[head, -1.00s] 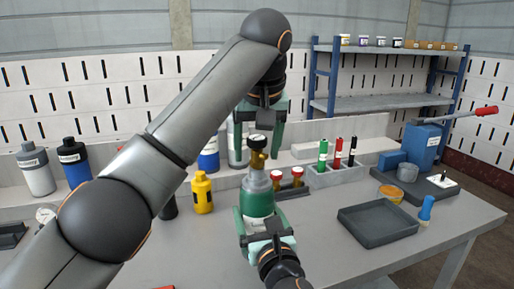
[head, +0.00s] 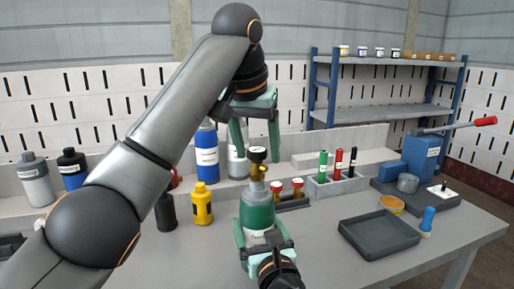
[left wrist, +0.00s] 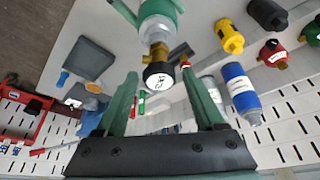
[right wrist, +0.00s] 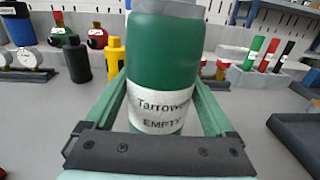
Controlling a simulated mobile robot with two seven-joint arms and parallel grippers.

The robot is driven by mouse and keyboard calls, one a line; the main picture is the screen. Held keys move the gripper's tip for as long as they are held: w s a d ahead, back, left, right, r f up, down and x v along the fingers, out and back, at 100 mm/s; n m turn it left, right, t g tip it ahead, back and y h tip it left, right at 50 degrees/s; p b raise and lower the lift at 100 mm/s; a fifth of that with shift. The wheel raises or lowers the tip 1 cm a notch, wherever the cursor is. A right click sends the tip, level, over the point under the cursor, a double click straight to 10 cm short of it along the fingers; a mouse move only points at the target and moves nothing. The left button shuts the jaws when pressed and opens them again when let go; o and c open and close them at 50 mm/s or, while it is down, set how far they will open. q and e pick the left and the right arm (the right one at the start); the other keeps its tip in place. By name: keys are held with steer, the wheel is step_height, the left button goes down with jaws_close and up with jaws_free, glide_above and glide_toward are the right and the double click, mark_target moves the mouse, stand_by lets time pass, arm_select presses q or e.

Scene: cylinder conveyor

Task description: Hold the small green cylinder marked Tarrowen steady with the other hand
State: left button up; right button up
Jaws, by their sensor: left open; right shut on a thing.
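The small green cylinder (head: 257,213) stands upright at the bench's front, with a grey shoulder, a brass valve and a black gauge (head: 257,154) on top. Its white label reads "Tarrowe…" and "EMPTY" in the right wrist view (right wrist: 160,108). My right gripper (head: 264,235) is shut on its lower body, one finger on each side. My left gripper (head: 256,148) is open and points down over the valve. In the left wrist view the gauge (left wrist: 158,76) lies between the spread left fingers, apparently without touching them. Whether the cylinder's base touches the bench is hidden.
A yellow bottle (head: 202,205) and a black bottle (head: 166,212) stand left of the cylinder. Two red-topped valves (head: 287,188) and a marker rack (head: 337,185) are behind it. A dark tray (head: 379,237) lies right, with clear bench between.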

mark_target(257, 167)
arm_select(q)
steer(key=shift+m, duration=0.4)
steer(key=m+h, duration=0.1)
steer(key=m, duration=0.2)
steer(key=m+g+h, duration=0.1)
steer(key=m, duration=0.1)
steer(key=shift+m, duration=0.4)
steer(key=shift+f, duration=1.25)
steer(key=shift+c, duration=0.3)
jaws_close()
